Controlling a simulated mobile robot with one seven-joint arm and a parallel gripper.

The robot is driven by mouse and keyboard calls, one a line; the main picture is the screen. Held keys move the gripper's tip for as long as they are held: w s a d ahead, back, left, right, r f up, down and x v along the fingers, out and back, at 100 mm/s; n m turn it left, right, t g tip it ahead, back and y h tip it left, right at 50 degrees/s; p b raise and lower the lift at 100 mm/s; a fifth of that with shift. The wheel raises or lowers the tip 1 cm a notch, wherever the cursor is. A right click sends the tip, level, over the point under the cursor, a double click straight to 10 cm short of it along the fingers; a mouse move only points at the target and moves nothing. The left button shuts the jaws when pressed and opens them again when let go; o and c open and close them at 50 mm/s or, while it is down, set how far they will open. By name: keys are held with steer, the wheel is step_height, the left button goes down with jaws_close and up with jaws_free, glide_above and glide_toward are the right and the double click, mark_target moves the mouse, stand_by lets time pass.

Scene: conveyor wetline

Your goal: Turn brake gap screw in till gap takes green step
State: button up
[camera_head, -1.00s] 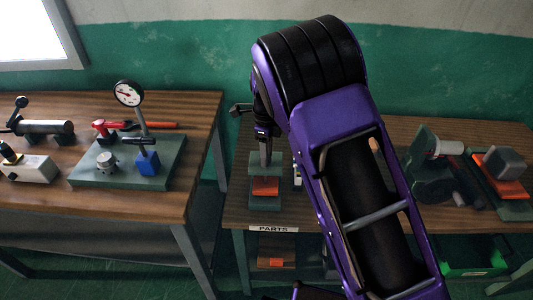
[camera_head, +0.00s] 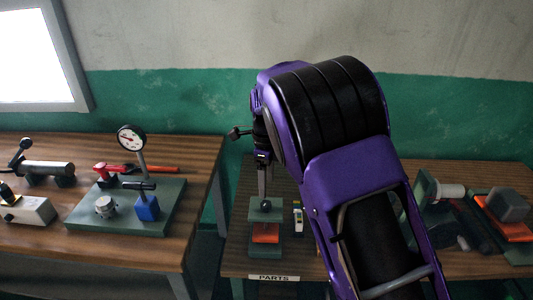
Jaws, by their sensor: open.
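A green fixture (camera_head: 257,247) with an orange block (camera_head: 265,233) in its opening stands on the right bench. A dark round knob (camera_head: 265,206), which looks like the screw head, sits at its top. My gripper (camera_head: 263,196) points down just above the knob, with its fingers seen nearly edge-on. It is open and holds nothing that I can see. Whether the fingertips touch the knob is unclear. A small upright piece with white, yellow and green parts (camera_head: 298,216), perhaps the step gauge, stands just right of the fixture. The gap itself is too small to make out.
My purple arm covers the middle of the right bench. A green plate (camera_head: 120,222) with a dial gauge (camera_head: 131,139) and a blue block (camera_head: 147,208) is on the left bench. A PARTS label (camera_head: 273,278) marks the front edge.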

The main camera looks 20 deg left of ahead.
step_height(320, 180, up, 10)
steer(key=shift+r, duration=0.2)
